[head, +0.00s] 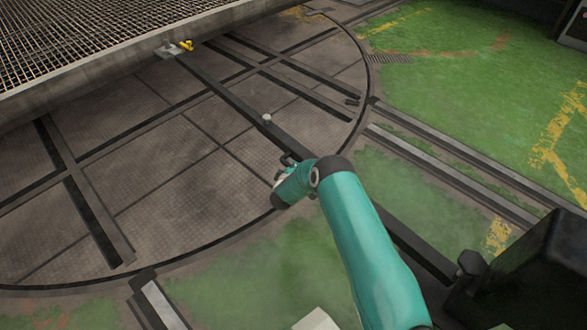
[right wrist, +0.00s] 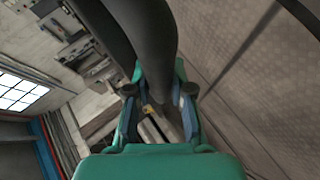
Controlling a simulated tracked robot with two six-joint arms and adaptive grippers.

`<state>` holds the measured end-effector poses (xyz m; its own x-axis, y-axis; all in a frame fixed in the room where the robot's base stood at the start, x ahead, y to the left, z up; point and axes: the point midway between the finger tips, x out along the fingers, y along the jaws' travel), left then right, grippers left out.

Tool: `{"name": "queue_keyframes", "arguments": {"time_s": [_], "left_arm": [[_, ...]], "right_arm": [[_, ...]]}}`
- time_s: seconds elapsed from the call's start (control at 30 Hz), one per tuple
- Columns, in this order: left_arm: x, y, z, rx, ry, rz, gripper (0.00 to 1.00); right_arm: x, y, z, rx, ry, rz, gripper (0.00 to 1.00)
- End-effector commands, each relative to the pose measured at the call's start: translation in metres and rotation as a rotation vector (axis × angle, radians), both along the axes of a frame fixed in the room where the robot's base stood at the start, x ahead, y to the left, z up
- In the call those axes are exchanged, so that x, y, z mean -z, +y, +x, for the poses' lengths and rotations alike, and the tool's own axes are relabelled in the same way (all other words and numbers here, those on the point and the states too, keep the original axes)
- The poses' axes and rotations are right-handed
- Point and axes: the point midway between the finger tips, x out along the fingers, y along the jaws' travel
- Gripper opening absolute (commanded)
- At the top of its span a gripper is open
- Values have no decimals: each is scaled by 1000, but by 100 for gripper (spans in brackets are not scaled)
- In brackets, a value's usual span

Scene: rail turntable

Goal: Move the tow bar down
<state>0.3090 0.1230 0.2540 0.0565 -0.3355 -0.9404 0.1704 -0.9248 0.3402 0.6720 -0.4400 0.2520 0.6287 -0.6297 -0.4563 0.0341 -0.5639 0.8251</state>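A long dark bar, seemingly the tow bar (head: 222,85), slants across the turntable in the head view. Its far end is at a hitch with a yellow piece (head: 187,45) under the wagon edge, and a pale knob (head: 267,118) shows along it. My right gripper (head: 288,160) is by the bar's near part, mostly hidden by my arm. In the right wrist view, a thick dark bar (right wrist: 145,35) passes between the spread fingers of my right gripper (right wrist: 160,100). Background shows beside the bar; I cannot tell whether either finger touches it. My left gripper is not in view.
A wagon with a grated deck (head: 100,35) stands at the upper left. The round turntable floor (head: 180,190) has dark rails. Rails (head: 450,160) continue onto the green floor (head: 460,65), which is open at right. A black block (head: 540,270) is at lower right.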

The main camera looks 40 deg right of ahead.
Motion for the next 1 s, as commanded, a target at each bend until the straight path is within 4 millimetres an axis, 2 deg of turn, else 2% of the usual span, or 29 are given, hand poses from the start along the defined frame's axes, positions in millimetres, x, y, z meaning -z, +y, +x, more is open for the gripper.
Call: {"name": "queue_keyframes", "arguments": {"time_s": [0.03, 0.13, 0.17, 0.47, 0.67, 1.0], "left_arm": [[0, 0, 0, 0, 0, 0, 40], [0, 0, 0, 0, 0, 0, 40], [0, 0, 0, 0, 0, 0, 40], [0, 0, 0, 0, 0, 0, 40], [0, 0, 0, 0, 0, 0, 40], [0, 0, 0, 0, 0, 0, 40]], "right_arm": [[0, 0, 1, -1, -2, 0, 30], [0, -1, 1, -1, -3, -1, 46], [0, -1, 0, 0, -2, -1, 48], [-1, -1, -1, 0, -2, -1, 48], [-7, 6, -7, 0, -2, -1, 48], [-32, 43, -42, -4, 0, 0, 48]]}}
